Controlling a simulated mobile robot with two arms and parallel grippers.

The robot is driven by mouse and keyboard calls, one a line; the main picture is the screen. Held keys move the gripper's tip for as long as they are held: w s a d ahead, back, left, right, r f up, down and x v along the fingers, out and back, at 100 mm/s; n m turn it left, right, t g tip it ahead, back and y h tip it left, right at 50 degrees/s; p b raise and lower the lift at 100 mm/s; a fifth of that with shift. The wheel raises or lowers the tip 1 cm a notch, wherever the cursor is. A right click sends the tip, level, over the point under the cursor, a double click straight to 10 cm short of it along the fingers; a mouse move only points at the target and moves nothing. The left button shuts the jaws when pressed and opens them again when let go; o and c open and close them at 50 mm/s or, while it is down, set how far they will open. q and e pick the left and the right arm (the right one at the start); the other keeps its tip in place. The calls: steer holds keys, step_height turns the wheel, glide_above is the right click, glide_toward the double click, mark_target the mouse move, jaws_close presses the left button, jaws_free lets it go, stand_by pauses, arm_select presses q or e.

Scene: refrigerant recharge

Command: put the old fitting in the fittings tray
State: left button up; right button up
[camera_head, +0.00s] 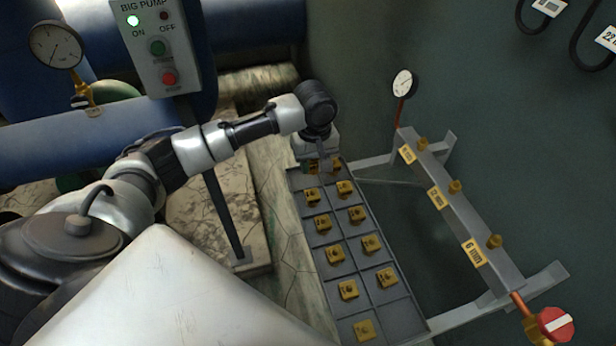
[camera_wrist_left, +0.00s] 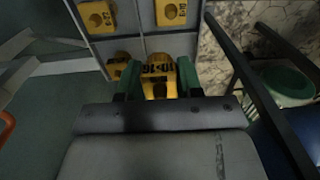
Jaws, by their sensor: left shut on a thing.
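My left gripper (camera_head: 318,164) is over the far end of the grey fittings tray (camera_head: 405,311). In the left wrist view, its green fingers (camera_wrist_left: 159,82) are shut on a yellow fitting (camera_wrist_left: 158,70) with dark lettering. In the head view the gripper mostly hides this fitting. The held fitting is at or just above a far compartment; I cannot tell if it touches the tray floor. Other yellow fittings, such as one near the middle (camera_head: 371,243), sit in the tray's compartments. My right gripper is out of view.
A grey manifold bar (camera_head: 450,200) with brass fittings and yellow size labels stands right of the tray. A gauge (camera_head: 404,84) and a red valve (camera_head: 555,324) are at its ends. A pump switch box (camera_head: 158,48) and blue pipes (camera_head: 75,142) are at the left.

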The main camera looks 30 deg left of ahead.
mark_target(303, 179)
arm_select(q)
steer(key=a+f, duration=0.1)
steer(key=w+a+f, duration=0.1)
steer(key=a, duration=0.1)
steer(key=shift+w+a+f, duration=0.1)
steer(key=shift+a, duration=0.15)
steer(key=shift+a+f, duration=0.1)
steer(key=shift+f, duration=0.15)
step_height(303, 179, down, 3)
steer(key=shift+f, duration=0.35)
steer(key=shift+f, duration=0.1)
steer(key=o, duration=0.7)
step_height(303, 179, up, 12)
steer(key=shift+r+p, duration=0.2)
steer(key=shift+p, duration=0.1)
